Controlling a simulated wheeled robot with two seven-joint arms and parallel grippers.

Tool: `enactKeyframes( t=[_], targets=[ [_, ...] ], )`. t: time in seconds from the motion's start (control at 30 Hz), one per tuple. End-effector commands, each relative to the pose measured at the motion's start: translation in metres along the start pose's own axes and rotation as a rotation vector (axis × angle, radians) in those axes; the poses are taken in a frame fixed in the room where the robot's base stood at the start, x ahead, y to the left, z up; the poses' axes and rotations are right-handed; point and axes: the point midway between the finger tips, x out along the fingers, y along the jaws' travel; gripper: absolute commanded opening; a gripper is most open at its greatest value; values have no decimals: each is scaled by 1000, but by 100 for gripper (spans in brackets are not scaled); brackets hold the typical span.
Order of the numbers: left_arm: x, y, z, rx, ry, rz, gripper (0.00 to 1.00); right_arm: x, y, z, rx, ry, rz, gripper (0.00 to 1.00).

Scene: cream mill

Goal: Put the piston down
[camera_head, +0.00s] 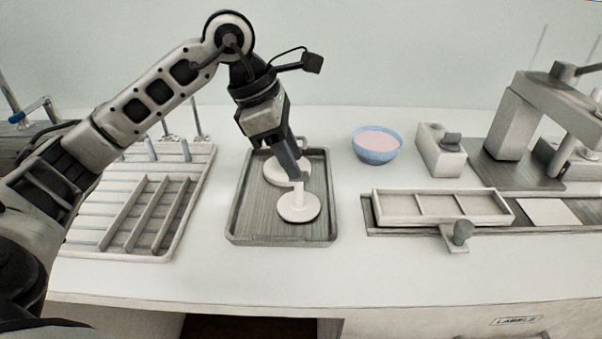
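The piston (298,205) is a white disc with a short upright stem, in the front right part of the grey tray (239,237). Its disc looks at or very near the tray floor; I cannot tell whether it touches. My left gripper (295,177) points down from above, its dark fingers together at the top of the stem, and it looks shut on the stem. A second pale round piece (272,174) lies behind in the tray, partly hidden by the gripper. My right gripper is not in view.
A slotted rack (117,254) stands left of the tray. To the right are a blue bowl (376,152) with pink contents, a pale block (440,158), a divided mould (441,208) on a rail and a grey press (512,130). The counter in front is clear.

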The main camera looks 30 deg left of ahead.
Motion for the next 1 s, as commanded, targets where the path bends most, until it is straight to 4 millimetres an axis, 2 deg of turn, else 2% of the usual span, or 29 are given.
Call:
enactKeyframes(
  t=[0.1,0.33,0.5,1.0],
  targets=[
    [-27,1,0,-1,-2,4,35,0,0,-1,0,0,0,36],
    [-57,0,0,-1,0,1,35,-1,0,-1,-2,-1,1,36],
    [-63,0,0,-1,1,0,35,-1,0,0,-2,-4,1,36],
    [-62,0,0,-1,1,-1,35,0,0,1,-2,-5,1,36]
  ],
)
